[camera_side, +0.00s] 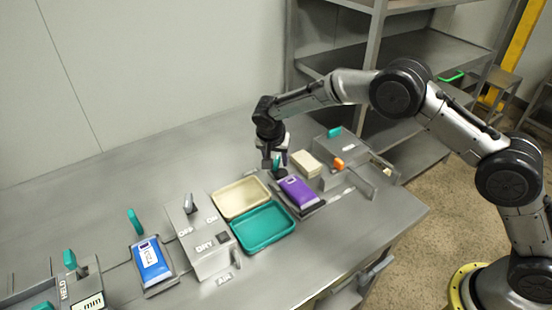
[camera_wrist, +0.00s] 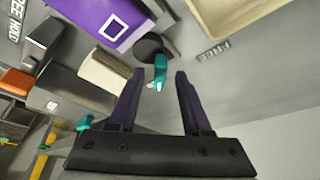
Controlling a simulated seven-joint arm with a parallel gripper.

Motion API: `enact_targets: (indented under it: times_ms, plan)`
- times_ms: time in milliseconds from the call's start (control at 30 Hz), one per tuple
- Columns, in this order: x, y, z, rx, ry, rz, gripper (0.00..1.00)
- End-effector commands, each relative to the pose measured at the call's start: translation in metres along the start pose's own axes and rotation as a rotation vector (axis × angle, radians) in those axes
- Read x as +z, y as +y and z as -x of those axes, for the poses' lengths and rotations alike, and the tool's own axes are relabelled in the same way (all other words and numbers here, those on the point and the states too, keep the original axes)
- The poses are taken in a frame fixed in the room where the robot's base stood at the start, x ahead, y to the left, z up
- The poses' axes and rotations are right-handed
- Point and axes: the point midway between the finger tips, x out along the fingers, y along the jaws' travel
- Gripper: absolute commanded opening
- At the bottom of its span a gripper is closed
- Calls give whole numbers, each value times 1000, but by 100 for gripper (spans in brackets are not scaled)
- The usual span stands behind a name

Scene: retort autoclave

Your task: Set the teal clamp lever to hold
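The teal clamp lever (camera_wrist: 160,72) stands on a dark round base beside the purple pouch (camera_wrist: 97,18). A label reading FREE (camera_wrist: 217,52) is on the plate to the right of it in the wrist view. My gripper (camera_wrist: 160,75) is open, with the lever's tip between its two dark fingertips and gaps visible on both sides. In the side view, my gripper (camera_side: 275,163) points down at the lever behind the purple pouch (camera_side: 298,192); the fingers partly hide the lever there. I cannot tell how deep the lever sits between the fingers.
A cream tray (camera_side: 241,197) and teal tray (camera_side: 264,226) lie left of the purple pouch. A cream block (camera_side: 306,164) and grey box with an orange lever (camera_side: 338,163) stand to the right. Another teal lever (camera_side: 135,221) stands by the blue pouch (camera_side: 151,262).

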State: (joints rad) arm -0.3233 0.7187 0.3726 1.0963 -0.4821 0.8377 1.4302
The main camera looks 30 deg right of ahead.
Motion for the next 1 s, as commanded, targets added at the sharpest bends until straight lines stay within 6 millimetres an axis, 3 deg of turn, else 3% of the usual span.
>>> enact_targets:
  times_ms: [233, 367, 800, 1000]
  plan:
    - [0, 0, 2, -1, 1, 1, 49]
    - [-1, -1, 16, -3, 2, 1, 49]
    - [0, -1, 106, -4, 2, 1, 49]
    - [0, 0, 131, -2, 1, 0, 49]
